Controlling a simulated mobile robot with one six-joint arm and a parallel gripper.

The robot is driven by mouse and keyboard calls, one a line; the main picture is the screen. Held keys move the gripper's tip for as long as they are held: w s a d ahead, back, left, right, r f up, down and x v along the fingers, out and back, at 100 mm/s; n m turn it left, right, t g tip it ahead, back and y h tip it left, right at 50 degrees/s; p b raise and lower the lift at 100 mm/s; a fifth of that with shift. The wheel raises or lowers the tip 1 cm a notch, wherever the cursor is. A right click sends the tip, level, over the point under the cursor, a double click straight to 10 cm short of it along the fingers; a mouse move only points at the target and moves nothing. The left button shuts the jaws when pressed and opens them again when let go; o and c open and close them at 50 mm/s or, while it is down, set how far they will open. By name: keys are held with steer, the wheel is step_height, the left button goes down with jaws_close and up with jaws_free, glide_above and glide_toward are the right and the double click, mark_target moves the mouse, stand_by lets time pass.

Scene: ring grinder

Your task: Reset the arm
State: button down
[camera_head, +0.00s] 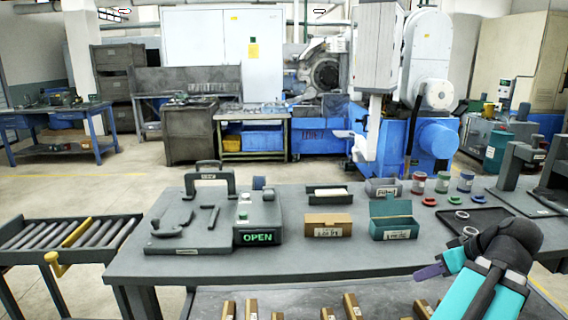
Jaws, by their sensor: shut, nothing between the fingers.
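My arm reaches in from the lower right corner, with a teal link (481,291) and a dark, bent wrist (512,245). My gripper (428,272) is at its left end, over the front right part of the grey worktable (340,256). Its purple-grey fingers point left and look shut and empty. It is apart from the boxes on the table. My arm hides part of the table's right front edge.
A grinder fixture with an OPEN display (257,238) stands on the table's left. A brown box (328,225), a teal open box (393,218) and a black tray (478,220) lie behind my gripper. A roller conveyor (68,236) stands at left. The table's front middle is clear.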

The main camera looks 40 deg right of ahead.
steer(key=w+a+f+n+y, duration=0.1)
steer(key=w+a+f+y, duration=0.1)
steer(key=w+f, duration=0.3)
steer(key=w+a+f+n+y, duration=0.1)
steer(key=w+a+f, duration=0.15)
steer(key=w, duration=0.55)
steer(key=w+a+f+n+g+y, duration=0.2)
steer(key=w+a+f+g+y, duration=0.1)
steer(key=w+a+f, duration=0.8)
steer(key=w+a+f+n+g+y, duration=0.25)
steer(key=w+a+f, duration=0.55)
steer(key=a, duration=0.4)
steer(key=s+a+f+n+g+h+p, duration=0.1)
steer(key=s+a+f+g, duration=0.25)
steer(key=a+f, duration=0.75)
steer(key=s+a+f+n+g+h, duration=0.1)
steer(key=s+a+f+n+g, duration=0.2)
steer(key=a+f, duration=0.75)
steer(key=s+a+f+m+g+h, duration=0.1)
steer(key=s+a+f, duration=0.2)
steer(key=s, duration=0.2)
steer(key=s+a+f+g+h, duration=0.1)
steer(key=s+a+f+h, duration=0.1)
steer(key=s+a+f, duration=0.15)
steer(key=d+f+m+t+h, duration=0.1)
steer(key=d+f+m+h, duration=0.1)
steer(key=d+f+m, duration=0.2)
steer(key=shift+d, duration=0.3)
